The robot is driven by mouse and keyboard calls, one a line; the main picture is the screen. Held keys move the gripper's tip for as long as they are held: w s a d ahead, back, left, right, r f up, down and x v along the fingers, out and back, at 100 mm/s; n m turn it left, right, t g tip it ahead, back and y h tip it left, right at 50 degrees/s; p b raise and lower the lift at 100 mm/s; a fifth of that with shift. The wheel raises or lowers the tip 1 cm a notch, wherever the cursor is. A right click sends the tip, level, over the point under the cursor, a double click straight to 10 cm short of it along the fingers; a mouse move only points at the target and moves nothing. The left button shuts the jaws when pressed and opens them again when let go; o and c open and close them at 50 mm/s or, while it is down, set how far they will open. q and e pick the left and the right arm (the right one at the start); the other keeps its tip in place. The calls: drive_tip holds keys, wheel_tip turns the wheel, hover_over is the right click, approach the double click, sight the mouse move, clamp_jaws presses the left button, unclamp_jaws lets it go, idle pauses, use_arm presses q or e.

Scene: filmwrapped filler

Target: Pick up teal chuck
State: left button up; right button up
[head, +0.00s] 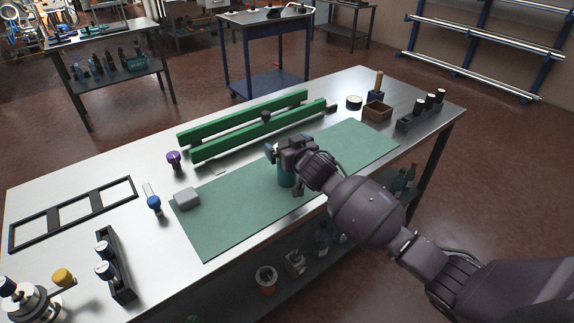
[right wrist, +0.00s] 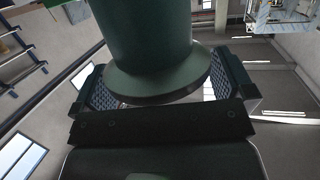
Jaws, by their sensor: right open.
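The teal chuck (head: 286,178) stands on the green mat (head: 232,226) on the workbench, partly hidden behind my right gripper in the head view. My right gripper (head: 284,152) is at the chuck's upper part, with the arm coming in from the right. In the right wrist view the chuck (right wrist: 150,50) fills the upper middle, with its wide flange close in front of the palm. The open fingers of my right gripper (right wrist: 168,88) stand on either side of the flange, and a gap shows at the right finger. My left gripper is not in view.
Green rails (head: 250,132) lie behind the mat. A grey block (head: 187,199) sits on the mat's left end. A purple-topped knob (head: 173,158) and a blue knob (head: 154,203) stand to the left. A wooden box (head: 377,112) and a dark rack (head: 421,113) stand at right. The mat's right part is clear.

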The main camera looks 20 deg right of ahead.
drive_tip(key=c, duration=1.6)
drive_tip(key=shift+r, duration=0.1)
drive_tip(key=shift+c, duration=1)
drive_tip(key=shift+r, duration=0.15)
